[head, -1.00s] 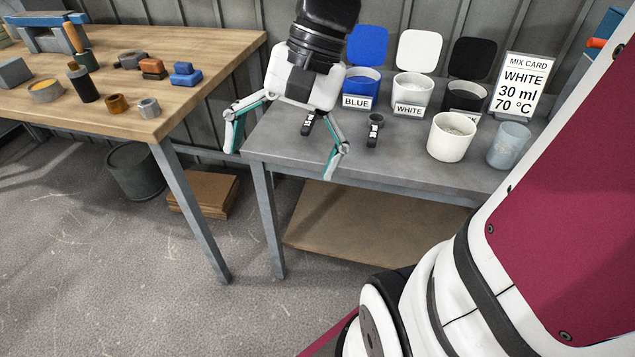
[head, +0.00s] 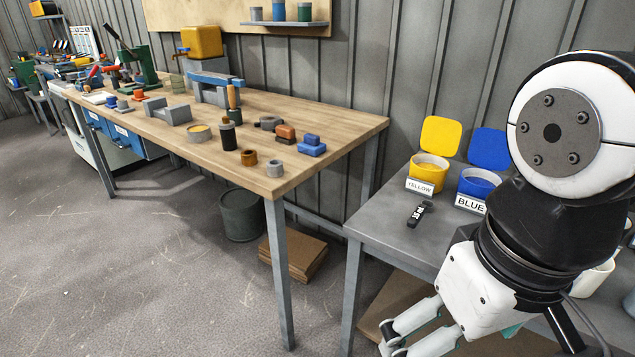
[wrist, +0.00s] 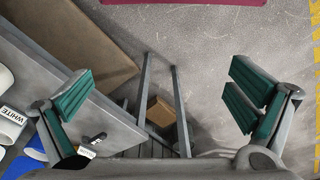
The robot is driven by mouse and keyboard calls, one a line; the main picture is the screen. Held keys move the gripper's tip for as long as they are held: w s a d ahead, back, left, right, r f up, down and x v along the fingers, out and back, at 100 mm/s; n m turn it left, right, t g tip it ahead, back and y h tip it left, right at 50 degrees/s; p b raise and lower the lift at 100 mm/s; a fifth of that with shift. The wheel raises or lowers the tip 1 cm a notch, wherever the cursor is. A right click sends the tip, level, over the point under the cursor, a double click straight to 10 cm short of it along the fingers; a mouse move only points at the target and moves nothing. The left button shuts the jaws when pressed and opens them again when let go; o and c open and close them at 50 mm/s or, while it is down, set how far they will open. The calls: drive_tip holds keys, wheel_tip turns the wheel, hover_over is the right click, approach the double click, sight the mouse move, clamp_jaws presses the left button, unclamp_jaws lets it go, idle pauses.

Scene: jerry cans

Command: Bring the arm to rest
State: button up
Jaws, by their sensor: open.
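My gripper shows at the lower right of the head view, with one finger cut off by the bottom edge and the other mostly hidden. In the wrist view my gripper (wrist: 165,95) is open, its two green-padded fingers wide apart. Nothing is between them; the floor shows beyond. The arm is bent, in front of the grey table (head: 385,225) in the head view. A black labelled handle (head: 420,213) lies on that table in front of the yellow bin (head: 428,173). The blue bin (head: 478,184) stands beside it, partly hidden by my arm.
A wooden workbench (head: 340,135) with several tools and blocks stands to the left. A dark bucket (head: 241,215) and stacked brown boards (head: 293,259) are on the floor beneath. The floor (head: 130,270) at front left is clear. White containers at right are mostly hidden by my arm.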

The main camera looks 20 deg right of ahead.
wheel_tip(320, 180, up, 17)
drive_tip(key=t+p, duration=0.3)
drive_tip(key=p, duration=1.2)
drive_tip(key=shift+r, duration=0.1)
